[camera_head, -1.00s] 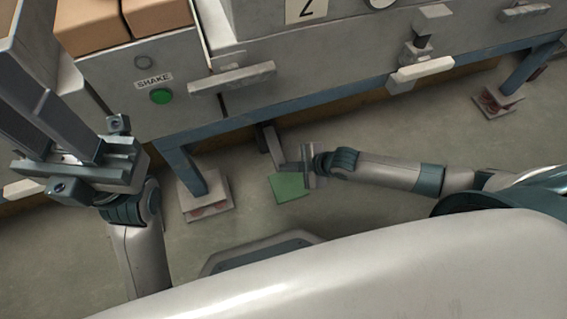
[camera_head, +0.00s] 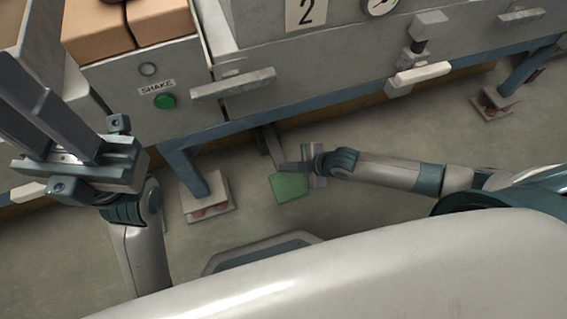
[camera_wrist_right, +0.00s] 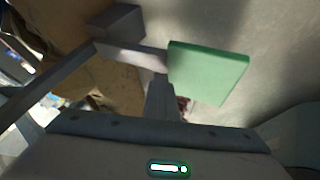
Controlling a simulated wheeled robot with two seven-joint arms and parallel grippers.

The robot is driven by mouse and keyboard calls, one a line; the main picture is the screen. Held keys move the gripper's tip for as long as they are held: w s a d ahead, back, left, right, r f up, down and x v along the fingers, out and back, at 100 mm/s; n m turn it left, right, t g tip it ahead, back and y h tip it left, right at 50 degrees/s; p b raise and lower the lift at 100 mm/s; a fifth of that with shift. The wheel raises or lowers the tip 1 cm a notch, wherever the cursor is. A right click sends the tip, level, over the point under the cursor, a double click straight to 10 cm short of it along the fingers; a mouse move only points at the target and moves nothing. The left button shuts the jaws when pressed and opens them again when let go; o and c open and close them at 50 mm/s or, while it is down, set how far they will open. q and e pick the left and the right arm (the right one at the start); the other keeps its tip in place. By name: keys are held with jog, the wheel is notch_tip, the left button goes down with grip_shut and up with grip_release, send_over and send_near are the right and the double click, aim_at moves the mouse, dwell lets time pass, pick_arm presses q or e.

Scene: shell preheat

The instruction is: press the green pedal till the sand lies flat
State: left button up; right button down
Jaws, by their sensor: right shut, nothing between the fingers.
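The green pedal (camera_head: 288,187) is a flat plate low over the floor, on a grey arm coming from under the bench. My right gripper (camera_head: 285,166) is shut and empty beside the pedal's far edge, by that arm. In the right wrist view the pedal (camera_wrist_right: 207,71) lies just right of the shut fingers (camera_wrist_right: 161,84). I cannot tell whether they touch it. My left gripper (camera_head: 28,112) is raised at the left, open and empty, away from the pedal. No sand is in view.
The grey bench front carries a green SHAKE button (camera_head: 164,102), a pale bar handle (camera_head: 233,83) and a white lever (camera_head: 423,73). Brown boxes (camera_head: 160,20) stand on top. A blue bench leg (camera_head: 190,175) with a foot plate stands left of the pedal.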

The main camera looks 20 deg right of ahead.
jog(key=shift+s+r+p, duration=0.2)
jog(key=shift+r+p, duration=0.55)
jog(key=shift+p, duration=0.05)
jog(key=shift+s+r+p, duration=0.15)
jog(key=shift+r+p, duration=0.55)
jog(key=shift+p, duration=0.1)
jog(key=shift+w+r+p, duration=0.1)
jog(key=shift+r+p, duration=0.2)
jog(key=shift+r, duration=0.1)
jog(key=shift+w+r, duration=0.1)
jog(key=shift+w, duration=0.1)
jog(key=r+p, duration=0.5)
jog(key=shift+w, duration=0.2)
dwell(1.8)
